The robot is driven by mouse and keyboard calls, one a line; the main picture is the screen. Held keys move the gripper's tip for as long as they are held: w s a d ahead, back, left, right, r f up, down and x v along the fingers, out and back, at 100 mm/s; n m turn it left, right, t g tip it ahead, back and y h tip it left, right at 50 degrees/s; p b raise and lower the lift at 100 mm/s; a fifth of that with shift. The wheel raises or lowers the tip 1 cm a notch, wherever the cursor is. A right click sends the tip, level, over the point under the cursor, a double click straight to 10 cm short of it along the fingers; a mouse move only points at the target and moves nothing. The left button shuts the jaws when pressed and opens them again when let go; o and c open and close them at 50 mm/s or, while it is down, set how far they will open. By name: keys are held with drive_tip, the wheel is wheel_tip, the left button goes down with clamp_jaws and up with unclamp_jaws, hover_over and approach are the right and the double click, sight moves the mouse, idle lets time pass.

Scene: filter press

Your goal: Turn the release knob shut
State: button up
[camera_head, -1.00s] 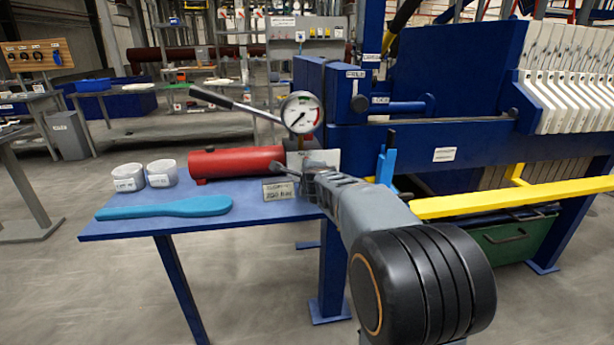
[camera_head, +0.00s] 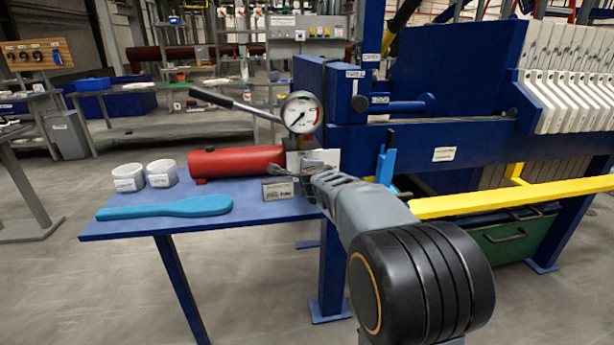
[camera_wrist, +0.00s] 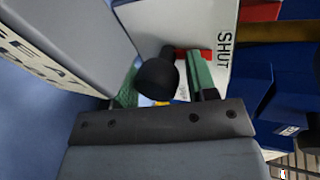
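The release knob (camera_wrist: 157,78) is a round black knob in front of a white plate (camera_wrist: 225,40) marked SHUT in the wrist view. My gripper (camera_wrist: 163,82) has its two green-padded fingers apart, one on each side of the knob. A narrow gap seems to show between the knob and the right finger; contact on the left is unclear. In the head view my gripper (camera_head: 290,173) is at the right end of the red cylinder (camera_head: 236,162), by the gauge (camera_head: 301,112). The knob is not discernible there.
A small label block (camera_head: 278,190) stands close beside my gripper. A pump lever (camera_head: 233,103) slants above the cylinder. Two white tubs (camera_head: 128,178) and a teal tool (camera_head: 165,207) lie on the blue table (camera_head: 140,230). A yellow rail (camera_head: 510,197) runs at right.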

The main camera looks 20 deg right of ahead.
drive_tip(key=p+v, duration=0.5)
drive_tip(key=v, duration=0.7)
drive_tip(key=shift+s+r, duration=0.25)
drive_tip(key=shift+s, duration=0.05)
drive_tip(key=shift+s+a, duration=0.2)
drive_tip(key=shift+s, duration=0.4)
drive_tip(key=shift+r, duration=0.1)
drive_tip(key=s+a+r+n+g+y+p, duration=0.3)
drive_tip(key=s+a+r+n+y+p, duration=0.3)
drive_tip(key=a+n+p, duration=0.5)
drive_tip(key=s+d+r+n+g+h+p, duration=0.1)
drive_tip(key=s+r+n+g+h+p, duration=0.1)
drive_tip(key=s+n+g+p, duration=0.4)
drive_tip(key=s+n+p, duration=0.4)
drive_tip(key=s+n, duration=0.1)
drive_tip(key=shift+d+r+n+g+p, duration=0.25)
drive_tip(key=shift+r+n+g+p, duration=0.05)
drive_tip(key=shift+r+g, duration=0.1)
